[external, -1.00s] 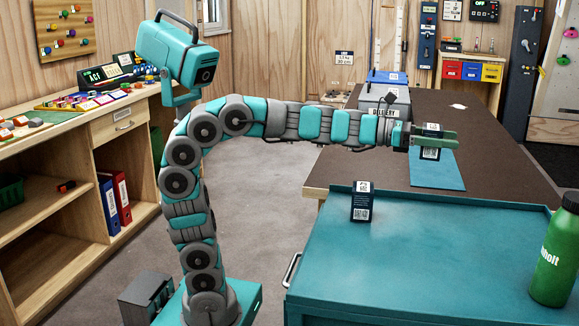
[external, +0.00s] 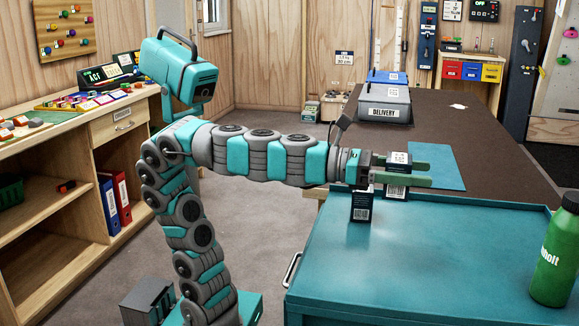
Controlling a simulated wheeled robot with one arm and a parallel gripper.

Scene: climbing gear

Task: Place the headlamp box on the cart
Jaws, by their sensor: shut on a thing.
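My gripper (external: 415,173) is shut on a small dark box with white labels, which I take to be the headlamp box (external: 397,190). The box is upright between the green fingers, and its middle is hidden by the near finger. It appears over the far edge of the teal cart (external: 440,265). I cannot tell whether its bottom touches the cart top.
A green bottle (external: 554,255) stands at the cart's right edge. Behind the cart, a brown table (external: 470,125) bears a blue mat (external: 437,165) and a grey DELIVERY box (external: 385,108). The cart's middle and front are clear.

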